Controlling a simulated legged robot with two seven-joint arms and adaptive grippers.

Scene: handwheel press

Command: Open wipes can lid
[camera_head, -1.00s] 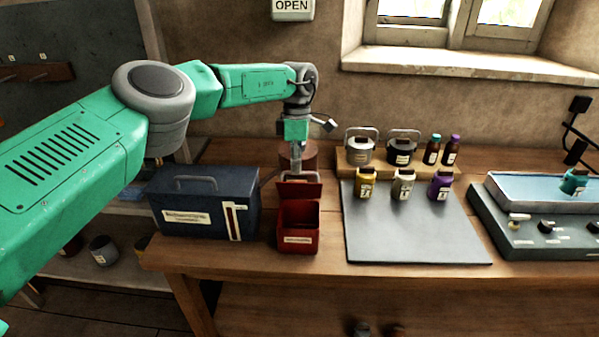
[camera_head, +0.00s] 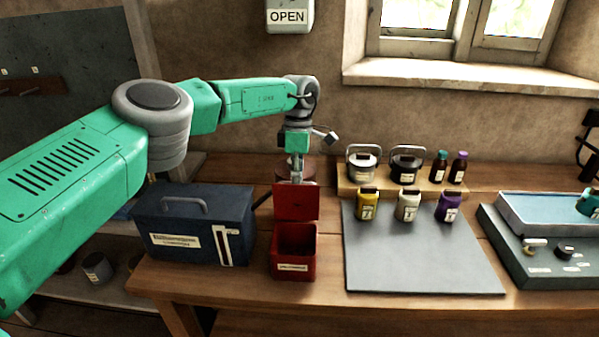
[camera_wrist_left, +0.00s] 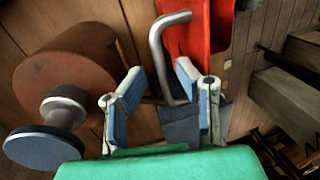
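The red wipes can (camera_head: 294,262) stands on the bench right of the blue toolbox. Its red lid (camera_head: 296,202) stands up at the back edge, and the dark inside shows. My left gripper (camera_head: 296,172) points down just behind the lid, which hides its fingertips in the head view. In the left wrist view, the gripper (camera_wrist_left: 165,92) has its two fingers apart, with a bent metal bar (camera_wrist_left: 160,52) between them. Red surfaces of the can (camera_wrist_left: 195,30) show beyond. I cannot tell whether the fingers touch the bar.
The blue toolbox (camera_head: 180,246) is close left of the can. A brown cylinder (camera_wrist_left: 72,72) is beside the gripper. A grey mat (camera_head: 415,262), several jars and bottles, and a blue-topped tray unit (camera_head: 540,255) lie to the right. The mat's front is clear.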

